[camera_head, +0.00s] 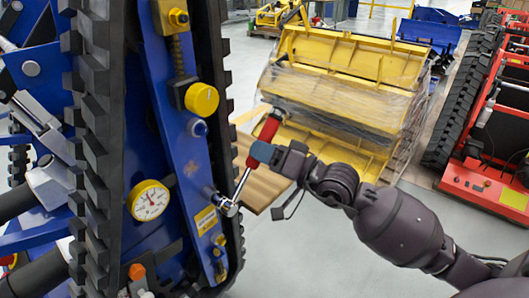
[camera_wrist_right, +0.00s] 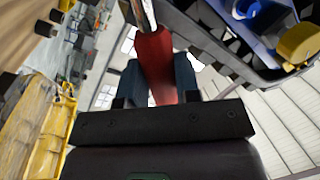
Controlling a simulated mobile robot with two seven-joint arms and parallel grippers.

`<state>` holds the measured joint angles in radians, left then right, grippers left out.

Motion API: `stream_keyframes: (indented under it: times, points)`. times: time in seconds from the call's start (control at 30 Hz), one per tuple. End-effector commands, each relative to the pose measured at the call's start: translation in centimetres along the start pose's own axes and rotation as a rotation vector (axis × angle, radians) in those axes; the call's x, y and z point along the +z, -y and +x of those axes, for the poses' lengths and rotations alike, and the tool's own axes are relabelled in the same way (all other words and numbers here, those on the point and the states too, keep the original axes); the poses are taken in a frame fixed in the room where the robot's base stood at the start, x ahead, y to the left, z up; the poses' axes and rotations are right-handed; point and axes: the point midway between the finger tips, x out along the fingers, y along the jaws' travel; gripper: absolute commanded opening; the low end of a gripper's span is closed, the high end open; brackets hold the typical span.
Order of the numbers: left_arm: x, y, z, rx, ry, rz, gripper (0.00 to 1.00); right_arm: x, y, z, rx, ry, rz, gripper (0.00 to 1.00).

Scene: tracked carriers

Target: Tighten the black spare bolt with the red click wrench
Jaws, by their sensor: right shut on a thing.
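The click wrench (camera_head: 269,128) has a red handle and a bright metal shaft that slants down left to its head (camera_head: 229,207). My right gripper (camera_head: 262,150) is shut on the red handle. In the right wrist view the red handle (camera_wrist_right: 155,58) sits between the blue fingers (camera_wrist_right: 158,82). The wrench head is at the lower part of the blue side plate (camera_head: 172,130) of a tracked carrier, by a fitting there. I cannot make out the black spare bolt; the head may hide it. My left gripper is not in view.
The carrier's black track (camera_head: 100,150) stands close on the left. The plate carries a yellow knob (camera_head: 201,99) and a white-faced gauge (camera_head: 149,200). Behind are yellow wrapped frames (camera_head: 335,85) and a red tracked machine (camera_head: 485,180).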

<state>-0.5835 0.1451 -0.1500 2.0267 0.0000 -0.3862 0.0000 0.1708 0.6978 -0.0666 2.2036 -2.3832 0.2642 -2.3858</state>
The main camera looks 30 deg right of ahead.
Motion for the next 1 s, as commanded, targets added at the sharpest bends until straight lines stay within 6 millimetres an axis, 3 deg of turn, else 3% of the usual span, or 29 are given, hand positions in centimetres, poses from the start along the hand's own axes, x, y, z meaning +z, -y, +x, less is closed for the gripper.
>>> stream_keyframes:
  times: [0.77, 0.8, 0.97, 1.0]
  points:
    - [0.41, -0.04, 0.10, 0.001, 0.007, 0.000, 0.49, -0.11, 0.16, 0.00, -0.012, -0.002, -0.001, 0.00]
    - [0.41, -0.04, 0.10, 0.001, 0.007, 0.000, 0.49, -0.12, 0.17, 0.00, -0.012, -0.003, -0.001, 0.24]
    - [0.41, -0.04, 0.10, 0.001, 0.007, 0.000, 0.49, -0.11, 0.16, 0.00, -0.011, -0.002, -0.001, 0.00]
    - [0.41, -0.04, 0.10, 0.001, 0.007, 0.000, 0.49, -0.11, 0.16, 0.00, -0.011, -0.002, -0.001, 0.00]
